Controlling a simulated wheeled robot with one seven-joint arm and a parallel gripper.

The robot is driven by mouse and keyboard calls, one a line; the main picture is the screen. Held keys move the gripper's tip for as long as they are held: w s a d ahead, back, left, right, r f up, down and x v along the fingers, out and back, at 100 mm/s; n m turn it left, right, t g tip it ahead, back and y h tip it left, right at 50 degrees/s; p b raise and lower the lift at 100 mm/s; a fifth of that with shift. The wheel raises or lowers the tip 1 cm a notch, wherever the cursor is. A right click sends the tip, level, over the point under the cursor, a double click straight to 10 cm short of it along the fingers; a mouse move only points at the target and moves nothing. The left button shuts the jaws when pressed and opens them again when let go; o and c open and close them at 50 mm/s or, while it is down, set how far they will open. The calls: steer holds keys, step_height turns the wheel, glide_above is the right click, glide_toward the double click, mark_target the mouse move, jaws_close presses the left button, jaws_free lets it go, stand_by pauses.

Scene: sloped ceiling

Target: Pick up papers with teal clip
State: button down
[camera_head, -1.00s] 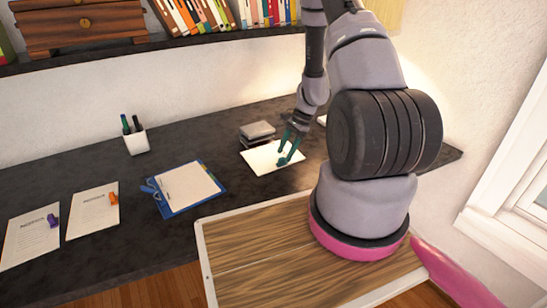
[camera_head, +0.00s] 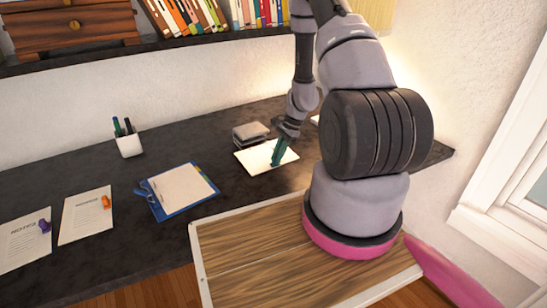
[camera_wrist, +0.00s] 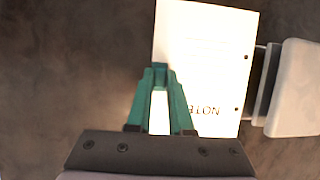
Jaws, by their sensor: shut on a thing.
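The white papers (camera_head: 250,158) lie on the dark desk. In the wrist view the papers (camera_wrist: 215,60) show printed text upside down. My gripper (camera_head: 277,158) has teal fingers and points down over the papers. In the wrist view my gripper (camera_wrist: 160,72) has its fingertips together at the left part of the sheet. It is shut on the teal clip, which blends with the teal fingers and is mostly hidden by them.
A grey stacked object (camera_head: 251,132) stands just behind the papers; a pale block (camera_wrist: 296,88) is close beside them in the wrist view. A blue clipboard (camera_head: 182,190), papers with an orange clip (camera_head: 86,215), papers with a purple clip (camera_head: 24,240) and a pen cup (camera_head: 129,145) are further left.

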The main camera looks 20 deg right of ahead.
step_height(320, 180, up, 14)
stand_by(0.8)
steer(key=shift+f, duration=0.1)
